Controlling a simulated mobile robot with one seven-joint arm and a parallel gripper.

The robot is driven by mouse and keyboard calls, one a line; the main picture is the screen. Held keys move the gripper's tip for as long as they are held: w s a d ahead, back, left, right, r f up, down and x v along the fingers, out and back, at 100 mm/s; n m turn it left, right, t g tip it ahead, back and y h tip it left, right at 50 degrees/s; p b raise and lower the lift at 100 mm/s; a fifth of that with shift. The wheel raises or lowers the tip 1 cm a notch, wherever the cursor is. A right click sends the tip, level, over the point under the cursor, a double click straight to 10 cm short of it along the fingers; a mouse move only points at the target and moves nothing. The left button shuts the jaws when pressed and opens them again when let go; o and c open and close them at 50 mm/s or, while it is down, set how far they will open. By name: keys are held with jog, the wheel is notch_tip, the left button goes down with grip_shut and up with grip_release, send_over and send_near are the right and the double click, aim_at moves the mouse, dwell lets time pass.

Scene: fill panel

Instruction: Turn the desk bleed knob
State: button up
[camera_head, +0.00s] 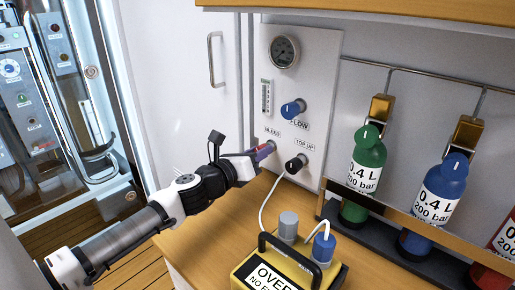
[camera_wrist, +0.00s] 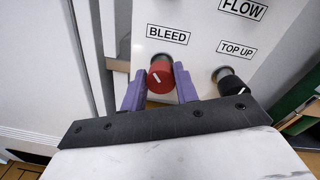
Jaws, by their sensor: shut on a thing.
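The red bleed knob (camera_wrist: 160,78) with a white pointer line sits under the BLEED label on the grey panel. In the head view the knob (camera_head: 272,145) is partly hidden by my gripper. My gripper (camera_wrist: 159,88) has its purple fingers on either side of the red knob and is shut on it. In the head view my gripper (camera_head: 262,153) reaches the panel from the left. The pointer line on the knob tilts toward the upper left in the wrist view.
A black TOP UP knob (camera_head: 296,164) sits close to the right, and a blue FLOW knob (camera_head: 292,109) above. A yellow box (camera_head: 262,272) with a hose stands on the wooden desk (camera_head: 215,225). Green (camera_head: 366,165) and blue (camera_head: 443,190) bottles stand at the right.

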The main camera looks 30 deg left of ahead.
jog(key=n+h+p, duration=0.1)
jog(key=n+p, duration=0.6)
jog(key=n, duration=0.6)
jog(key=shift+a+r, duration=0.1)
jog(key=shift+a, duration=0.05)
jog(key=n+p, duration=0.3)
jog(key=n, duration=0.4)
jog(key=shift+p, duration=0.3)
jog(key=n, duration=0.1)
jog(key=n+p, duration=0.1)
jog(key=n, duration=0.1)
jog(key=n+p, duration=0.1)
jog(key=n, duration=0.1)
jog(key=shift+f+h, duration=0.3)
jog(key=shift+n, duration=0.4)
jog(key=o, duration=1)
jog(key=shift+f, duration=0.1)
